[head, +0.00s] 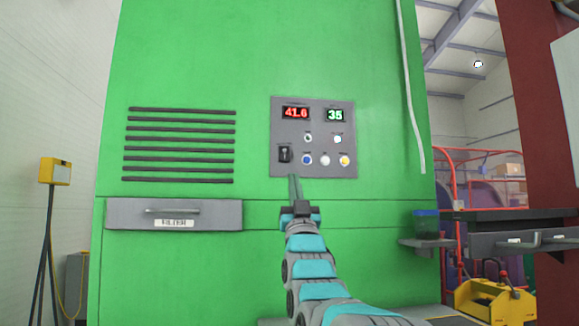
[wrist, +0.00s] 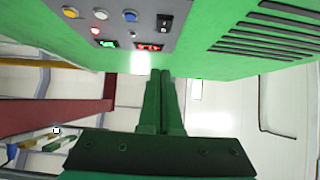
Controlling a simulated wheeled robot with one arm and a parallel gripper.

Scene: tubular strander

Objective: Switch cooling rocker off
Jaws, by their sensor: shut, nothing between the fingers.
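The cooling rocker (head: 285,154) is a black switch at the lower left of a grey control panel (head: 312,167) on a green cabinet. In the wrist view the rocker (wrist: 165,22) shows near the top, on the panel (wrist: 190,12). Which way it is tipped is too small to tell. My gripper (head: 295,178) is shut and empty, its fingertips just below the rocker at the panel's lower edge. In the wrist view my gripper (wrist: 161,72) points up toward the panel, its tips below the rocker in that picture. I cannot tell whether it touches the panel.
Two displays, a red one (head: 295,113) and a green one (head: 335,115), sit above several buttons, including a blue one (head: 307,160) right beside the rocker. A vent (head: 180,145) and a filter drawer (head: 125,214) are at left.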

